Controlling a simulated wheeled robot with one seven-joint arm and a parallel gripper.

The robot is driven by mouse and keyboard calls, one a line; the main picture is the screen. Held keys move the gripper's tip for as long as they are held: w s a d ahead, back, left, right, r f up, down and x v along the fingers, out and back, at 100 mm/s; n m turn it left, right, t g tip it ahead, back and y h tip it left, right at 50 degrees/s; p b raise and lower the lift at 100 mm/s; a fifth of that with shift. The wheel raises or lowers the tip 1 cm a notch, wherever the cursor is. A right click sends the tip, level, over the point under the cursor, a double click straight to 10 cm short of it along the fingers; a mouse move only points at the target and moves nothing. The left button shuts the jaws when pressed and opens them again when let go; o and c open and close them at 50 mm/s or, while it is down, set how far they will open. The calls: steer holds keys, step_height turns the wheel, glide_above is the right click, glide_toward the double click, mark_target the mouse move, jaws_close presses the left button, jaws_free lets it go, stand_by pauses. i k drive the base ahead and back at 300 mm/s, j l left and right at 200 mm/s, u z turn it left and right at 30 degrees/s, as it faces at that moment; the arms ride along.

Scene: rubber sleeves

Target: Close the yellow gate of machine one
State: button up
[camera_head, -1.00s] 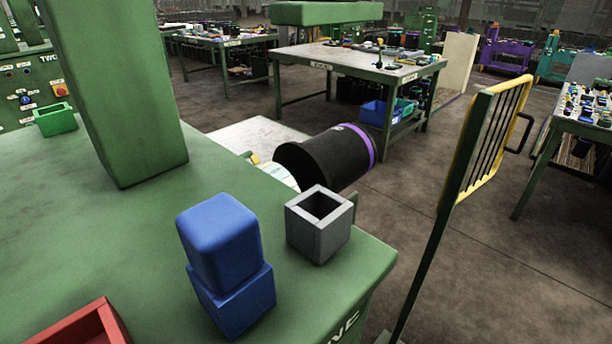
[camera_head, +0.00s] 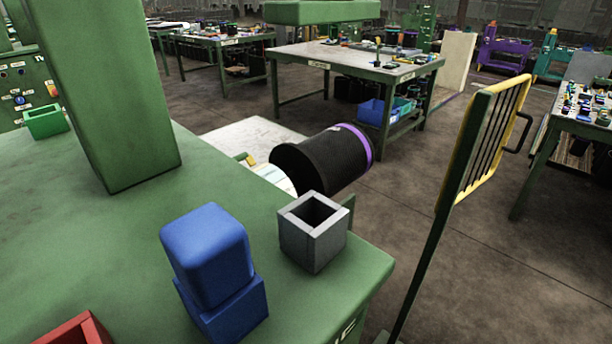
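The yellow gate (camera_head: 490,140) stands at the right, an upright barred panel on a tall dark green post (camera_head: 425,270). A dark handle (camera_head: 522,135) sticks out from its far right edge. The gate is turned away from the green machine (camera_head: 130,250) at the left, with open floor between them. The machine's front corner bears a partly cut-off label ending in "NE". My gripper is not in view.
On the machine stand two stacked blue blocks (camera_head: 208,260), a grey open box (camera_head: 313,232), a red box (camera_head: 75,330) and a green bin (camera_head: 46,121). A black cylinder with a purple band (camera_head: 322,162) lies behind. Workbenches (camera_head: 340,64) stand beyond; floor around the gate is clear.

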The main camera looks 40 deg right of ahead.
mark_target(525, 79)
steer(key=z, duration=1.6)
steer(key=l+z, duration=0.1)
steer(key=l, duration=0.15)
steer(key=i+l, duration=0.1)
steer(key=l, duration=0.15)
steer(key=z, duration=0.05)
